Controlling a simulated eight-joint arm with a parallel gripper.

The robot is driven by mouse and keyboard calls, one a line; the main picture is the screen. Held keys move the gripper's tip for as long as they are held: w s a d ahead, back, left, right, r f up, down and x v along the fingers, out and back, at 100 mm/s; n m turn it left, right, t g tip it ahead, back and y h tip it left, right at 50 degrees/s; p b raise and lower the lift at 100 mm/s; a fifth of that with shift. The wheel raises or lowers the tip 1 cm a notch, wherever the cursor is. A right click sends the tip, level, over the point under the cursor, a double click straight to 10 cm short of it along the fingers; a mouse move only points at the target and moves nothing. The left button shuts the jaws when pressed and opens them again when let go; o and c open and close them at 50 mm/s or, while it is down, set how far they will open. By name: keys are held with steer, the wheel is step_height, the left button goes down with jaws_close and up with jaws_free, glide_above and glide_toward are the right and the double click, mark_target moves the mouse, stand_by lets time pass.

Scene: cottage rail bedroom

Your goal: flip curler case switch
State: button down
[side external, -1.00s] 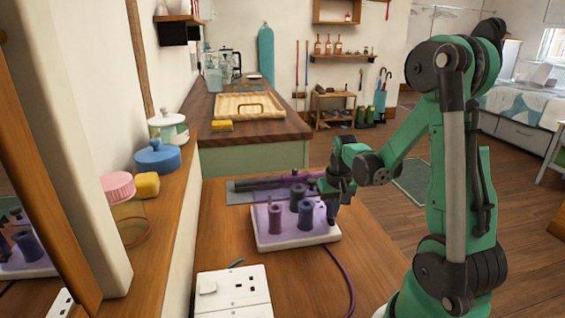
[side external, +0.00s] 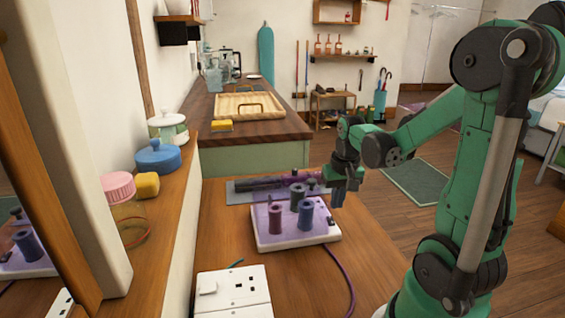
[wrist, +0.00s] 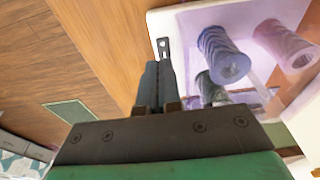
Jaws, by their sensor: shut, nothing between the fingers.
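The curler case (side external: 280,240) is a white tray with a purple inside and several upright rollers, on the wooden table. It fills the upper right of the wrist view (wrist: 165,20). A small dark piece (side external: 331,221) shows at its right edge. A small grey tab with a hole (wrist: 163,47) sticks out by the case wall in the wrist view. I take these for the switch; its position cannot be told. My gripper (side external: 337,200) is shut and empty, a little above and right of the case edge. Its fingertips (wrist: 157,65) appear close to the tab in the wrist view.
A purple cord (side external: 345,275) runs from the case toward the front. A white socket panel (side external: 233,292) lies in front. A dark wand on a grey mat (side external: 240,190) lies behind the case. Jars and a yellow block (side external: 147,185) stand on the left ledge.

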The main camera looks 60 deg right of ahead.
step_height(320, 180, up, 10)
steer(key=s+a, duration=0.1)
steer(key=shift+s+a, duration=0.15)
steer(key=shift+a, duration=0.05)
steer(key=shift+f, duration=0.1)
steer(key=shift+w+d, duration=0.45)
steer(key=shift+d, duration=0.1)
steer(key=f, duration=0.4)
steer(key=w+d+f, duration=0.1)
steer(key=f, duration=0.4)
steer(key=w+d+f, duration=0.1)
steer(key=f, duration=0.3)
steer(key=shift+f, duration=0.4)
